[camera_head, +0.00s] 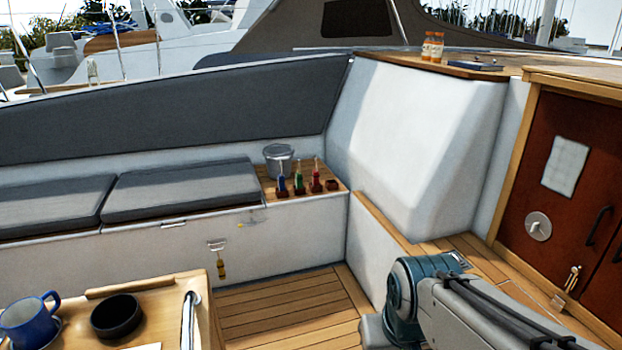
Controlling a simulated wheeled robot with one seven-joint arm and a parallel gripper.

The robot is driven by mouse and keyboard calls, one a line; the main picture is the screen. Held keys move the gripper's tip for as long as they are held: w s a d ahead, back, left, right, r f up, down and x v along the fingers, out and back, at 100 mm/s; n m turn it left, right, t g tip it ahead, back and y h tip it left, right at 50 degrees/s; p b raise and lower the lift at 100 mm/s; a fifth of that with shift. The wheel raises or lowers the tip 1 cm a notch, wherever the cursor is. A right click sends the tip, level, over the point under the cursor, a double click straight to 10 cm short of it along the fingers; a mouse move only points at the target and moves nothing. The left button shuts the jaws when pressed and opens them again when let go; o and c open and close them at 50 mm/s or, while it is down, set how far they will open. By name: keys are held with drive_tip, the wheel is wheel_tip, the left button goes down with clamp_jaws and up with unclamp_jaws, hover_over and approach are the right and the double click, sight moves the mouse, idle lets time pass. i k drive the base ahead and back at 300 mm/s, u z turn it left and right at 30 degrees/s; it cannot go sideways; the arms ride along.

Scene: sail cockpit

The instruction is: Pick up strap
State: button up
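I cannot make out a strap for certain. A small yellow-brown item (221,268) hangs from a metal fitting on the white locker front below the grey seat cushions; it is too small to tell whether it is a strap. A brass-coloured fitting (568,282) hangs low by the red-brown doors at right. My arm reaches in from the lower right, with a teal joint and grey link above the wooden sole. My gripper is not in view, so its state and position are hidden.
A wooden table (209,318) at lower left bears a blue mug (30,322) and a black round dish (116,315). A metal bucket (279,160) and several coloured-handled items stand on the bench end. Two orange bottles (433,47) stand on the ledge. The slatted floor (285,315) is clear.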

sight(315, 173)
drive_tip(key=i, duration=1.25)
drive_tip(key=u, duration=0.55)
drive_tip(key=i, duration=2.65)
drive_tip(key=z, duration=0.75)
